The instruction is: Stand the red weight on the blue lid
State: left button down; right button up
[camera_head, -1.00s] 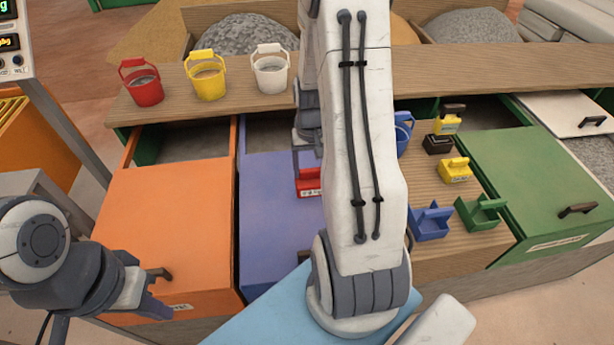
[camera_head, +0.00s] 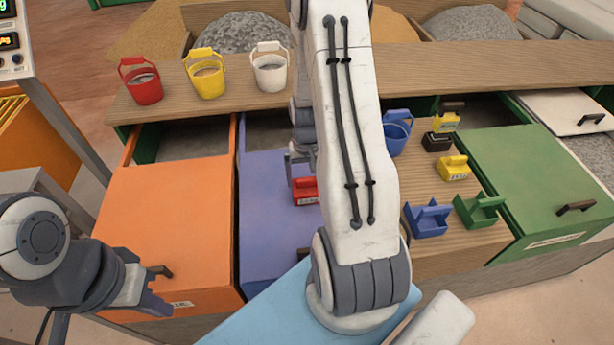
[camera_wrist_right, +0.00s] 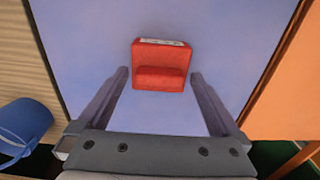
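The red weight (camera_head: 305,191) rests on the blue lid (camera_head: 270,230), near its right side, with its label facing the front. It looks upright. In the right wrist view the red weight (camera_wrist_right: 160,62) sits on the lid (camera_wrist_right: 85,40) beyond the fingertips. My right gripper (camera_head: 301,168) is just behind and above the weight, partly hidden by my arm. Its two fingers (camera_wrist_right: 160,78) are spread wide with a gap on each side of the weight. My left gripper (camera_head: 150,300) hangs by the orange lid's front edge, far from the weight; its opening is unclear.
An orange lid (camera_head: 165,225) lies left, a green lid (camera_head: 535,170) right. Red, yellow and white buckets stand on the back shelf (camera_head: 330,85). The blue lid's left part is clear.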

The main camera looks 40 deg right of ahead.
aim_at(307, 180)
notch_tip(307, 180, up, 12)
jog(key=shift+r, duration=0.2)
dwell(0.4)
jog(key=s+a+r+n, duration=0.1)
jog(key=a+r+n, duration=0.15)
jog(key=a, duration=0.65)
jog(key=s+a+r+n, duration=0.15)
jog(key=a+n, duration=0.25)
jog(key=a, duration=0.6)
jog(key=s+a+r+n+y, duration=0.1)
jog(key=s+a+r+n, duration=0.1)
jog(key=s+a+n, duration=0.5)
jog(key=s+a, duration=0.4)
jog(key=s, duration=0.2)
jog(key=shift+s+a+r, duration=0.3)
jog(key=shift+s+a, duration=0.1)
